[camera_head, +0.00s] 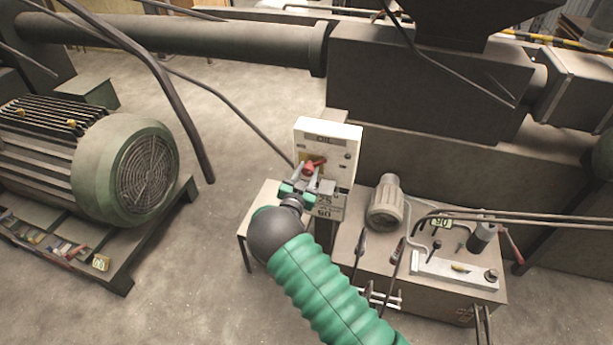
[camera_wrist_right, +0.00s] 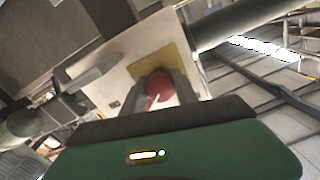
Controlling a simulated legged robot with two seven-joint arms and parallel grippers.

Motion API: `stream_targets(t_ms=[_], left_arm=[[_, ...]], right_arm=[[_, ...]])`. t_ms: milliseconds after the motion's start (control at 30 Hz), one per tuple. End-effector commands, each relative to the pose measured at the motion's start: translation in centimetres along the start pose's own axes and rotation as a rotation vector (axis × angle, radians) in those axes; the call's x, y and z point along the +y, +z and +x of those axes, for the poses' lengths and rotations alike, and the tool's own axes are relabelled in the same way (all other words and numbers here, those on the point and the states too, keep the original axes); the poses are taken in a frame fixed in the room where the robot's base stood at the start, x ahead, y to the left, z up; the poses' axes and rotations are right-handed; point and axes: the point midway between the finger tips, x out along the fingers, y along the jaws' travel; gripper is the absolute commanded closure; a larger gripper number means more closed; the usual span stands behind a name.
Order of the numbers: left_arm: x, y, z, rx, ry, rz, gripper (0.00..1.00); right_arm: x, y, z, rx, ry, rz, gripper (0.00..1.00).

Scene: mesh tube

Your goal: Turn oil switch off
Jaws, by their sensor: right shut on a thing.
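The oil switch is a red knob (camera_head: 313,165) on a yellow plate, on the front of a white control box (camera_head: 345,133) marked with dark lettering at its top. My right gripper (camera_head: 311,173) reaches up to it from below, and its fingers are shut on the red knob. In the right wrist view the red knob (camera_wrist_right: 159,88) sits between the two grey fingers, in front of the yellow plate (camera_wrist_right: 150,62). The fingers partly cover the knob, and I cannot read its exact turn angle. My left gripper is not in view.
A large green motor (camera_head: 130,165) stands at left on a pallet. A low metal unit (camera_head: 425,275) with a small motor (camera_head: 386,205), levers and hoses is right of my arm. A big machine body (camera_head: 430,80) stands behind the box. The floor (camera_head: 215,250) at left centre is clear.

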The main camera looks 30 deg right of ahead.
Motion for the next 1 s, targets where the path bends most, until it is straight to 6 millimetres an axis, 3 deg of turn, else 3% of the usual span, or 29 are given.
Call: stream_targets(t_ms=[600, 1000], left_arm=[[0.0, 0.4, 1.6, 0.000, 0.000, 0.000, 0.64], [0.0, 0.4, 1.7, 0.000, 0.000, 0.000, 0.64]], right_arm=[[-0.3, -0.7, 0.2, 0.017, -0.001, -0.574, 1.00], [-0.3, -0.7, 0.2, 0.016, 0.001, -0.840, 1.00]])
